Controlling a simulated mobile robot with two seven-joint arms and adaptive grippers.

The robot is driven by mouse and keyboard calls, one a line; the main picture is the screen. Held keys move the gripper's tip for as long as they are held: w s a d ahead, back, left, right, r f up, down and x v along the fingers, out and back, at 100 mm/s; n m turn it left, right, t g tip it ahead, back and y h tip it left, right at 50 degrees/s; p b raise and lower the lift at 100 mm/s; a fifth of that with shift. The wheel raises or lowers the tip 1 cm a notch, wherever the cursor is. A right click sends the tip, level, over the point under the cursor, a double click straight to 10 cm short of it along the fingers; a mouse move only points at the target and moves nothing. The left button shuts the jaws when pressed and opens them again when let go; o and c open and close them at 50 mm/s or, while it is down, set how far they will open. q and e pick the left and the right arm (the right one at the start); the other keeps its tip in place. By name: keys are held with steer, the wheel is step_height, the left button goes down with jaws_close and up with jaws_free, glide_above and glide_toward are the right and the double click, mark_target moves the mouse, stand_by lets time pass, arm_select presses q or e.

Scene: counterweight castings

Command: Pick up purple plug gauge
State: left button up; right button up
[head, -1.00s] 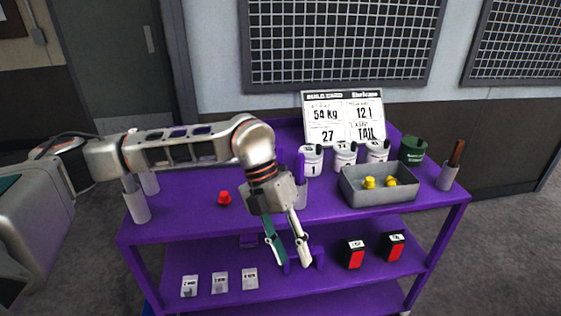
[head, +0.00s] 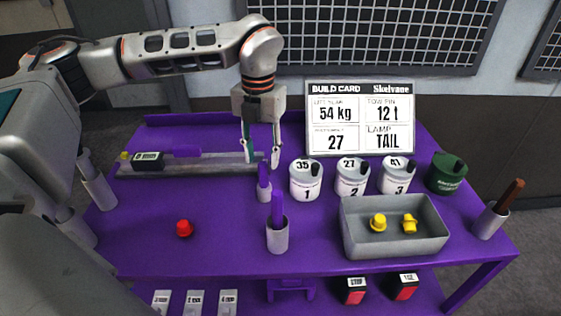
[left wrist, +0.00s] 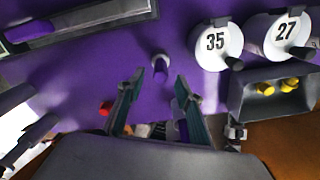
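A purple plug gauge (head: 263,173) stands upright in a small grey holder at mid-table in the head view; a purple piece in a holder (left wrist: 160,67) shows ahead of the fingers in the left wrist view. A second, taller purple piece (head: 277,207) stands in a grey cup (head: 278,238) nearer the front edge. My left gripper (head: 262,160) points down, open and empty, its fingertips just above and behind the rear purple piece in the head picture. In the left wrist view its fingers (left wrist: 157,95) are spread. My right gripper is not in view.
White numbered canisters (head: 353,178) and a grey bin (head: 395,252) with yellow pieces stand to the right. A grey rail fixture (head: 200,166) lies at the back left. A red knob (head: 184,228) sits on open purple tabletop at front left. A build card (head: 360,120) stands behind.

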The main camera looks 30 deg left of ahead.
mark_target(263, 177)
arm_select(q)
steer(key=shift+w+r, duration=0.1)
steer(key=shift+w, duration=0.15)
steer(key=shift+w+f, duration=0.1)
steer(key=shift+f, duration=0.95)
steer(key=shift+s+f, duration=0.2)
steer(key=shift+f, duration=0.15)
steer(key=f, duration=0.4)
steer(key=shift+s+f+p, duration=0.15)
steer(key=shift+s+p, duration=0.05)
steer(key=shift+p, duration=0.1)
steer(key=shift+f, duration=0.35)
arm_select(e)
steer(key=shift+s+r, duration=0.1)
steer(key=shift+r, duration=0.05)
